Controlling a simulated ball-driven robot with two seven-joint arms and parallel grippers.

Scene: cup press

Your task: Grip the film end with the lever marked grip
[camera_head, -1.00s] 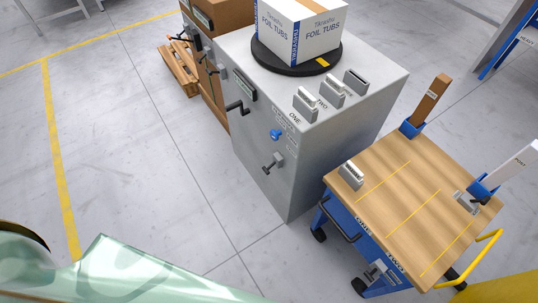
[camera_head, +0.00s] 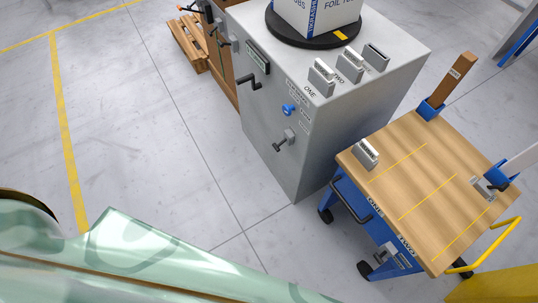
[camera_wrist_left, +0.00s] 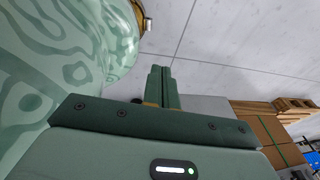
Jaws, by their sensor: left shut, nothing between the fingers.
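A grey cabinet (camera_head: 275,160) stands at the centre of the head view. Its front carries a black crank-like handle (camera_head: 249,83), a blue knob (camera_head: 288,109) and a lower grey-and-black lever (camera_head: 284,140). Small labels sit near them, but I cannot read the word grip on any. A black turntable (camera_head: 300,36) on top bears a white foil tubs box (camera_head: 325,14). I cannot make out a film end. My left gripper (camera_wrist_left: 160,75) is shut and empty in the left wrist view, apart from the cabinet controls. My right gripper is not in view.
A wood-topped blue cart (camera_head: 405,175) with a yellow handle (camera_head: 497,243) stands right of the cabinet. A wooden pallet (camera_head: 187,43) lies behind it on the left. Cardboard boxes (camera_wrist_left: 262,135) show in the left wrist view. The floor left of the cabinet is clear.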

